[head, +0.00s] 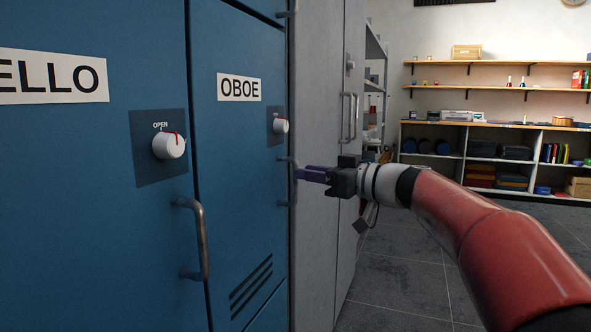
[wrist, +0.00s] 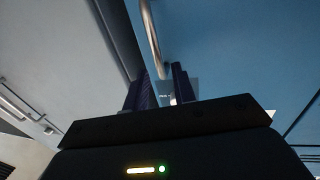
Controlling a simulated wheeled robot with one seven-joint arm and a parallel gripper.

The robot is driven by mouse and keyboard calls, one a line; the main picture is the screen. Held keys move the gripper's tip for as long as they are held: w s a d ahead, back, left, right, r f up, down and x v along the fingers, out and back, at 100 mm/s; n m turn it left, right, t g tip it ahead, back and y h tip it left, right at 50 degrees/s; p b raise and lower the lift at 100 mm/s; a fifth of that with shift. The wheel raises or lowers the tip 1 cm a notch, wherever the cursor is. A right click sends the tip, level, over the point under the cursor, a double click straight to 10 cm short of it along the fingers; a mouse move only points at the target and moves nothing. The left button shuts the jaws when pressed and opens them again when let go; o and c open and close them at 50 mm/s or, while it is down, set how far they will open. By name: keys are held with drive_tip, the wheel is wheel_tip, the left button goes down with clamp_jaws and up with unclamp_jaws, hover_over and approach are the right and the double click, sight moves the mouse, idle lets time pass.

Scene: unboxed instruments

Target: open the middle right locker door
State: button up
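The blue locker door labelled OBOE (head: 238,140) stands shut in the head view, at the right of the locker front. Its metal handle (head: 291,180) is by its right edge, below a white knob (head: 281,126). My gripper (head: 300,175) is at this handle, its purple fingers pointing left towards it. I cannot tell whether the fingers touch the handle.
The blue door with a label ending in ELLO (head: 70,200) is on the left, with its own knob and handle (head: 203,240). A grey cabinet (head: 318,240) adjoins the lockers on the right. Shelves (head: 500,125) line the back wall. The floor (head: 400,275) between is clear.

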drive_tip(key=shift+p+x, duration=0.4)
drive_tip(key=shift+x, duration=1.8)
clamp_jaws()
